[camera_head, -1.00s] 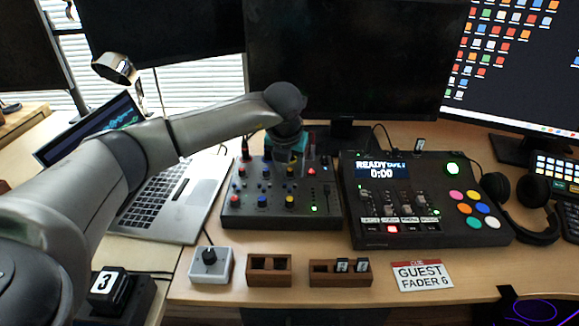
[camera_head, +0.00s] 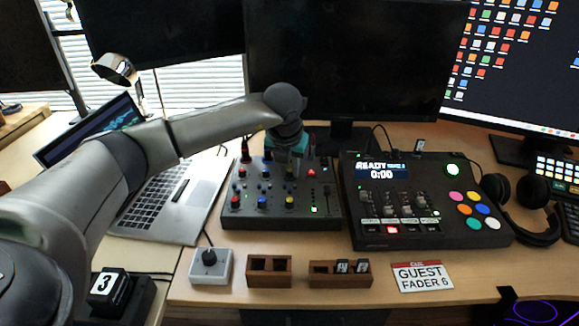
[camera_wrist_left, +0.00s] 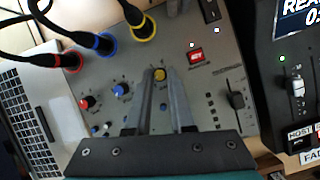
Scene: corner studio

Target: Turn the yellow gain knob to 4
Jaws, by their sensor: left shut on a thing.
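The black mixer (camera_head: 270,222) lies on the desk below the dark middle monitor, with coloured knobs on its face. My left gripper (camera_head: 294,172) reaches down onto its upper right part. In the left wrist view, my left gripper (camera_wrist_left: 160,80) is shut on the yellow gain knob (camera_wrist_left: 160,75), its two fingers hugging the sides. The blue knob (camera_wrist_left: 120,90) and red knob (camera_wrist_left: 87,102) sit to its left in that view. The knob's scale and pointer are too small to read. My right gripper is not in view.
Yellow, blue and red cable plugs (camera_wrist_left: 105,45) stand close to the fingers. A laptop (camera_head: 165,200) is left of the mixer. A fader console (camera_head: 430,235) with a screen is right. A small knob box (camera_head: 210,265) and wooden holders (camera_head: 268,281) lie in front.

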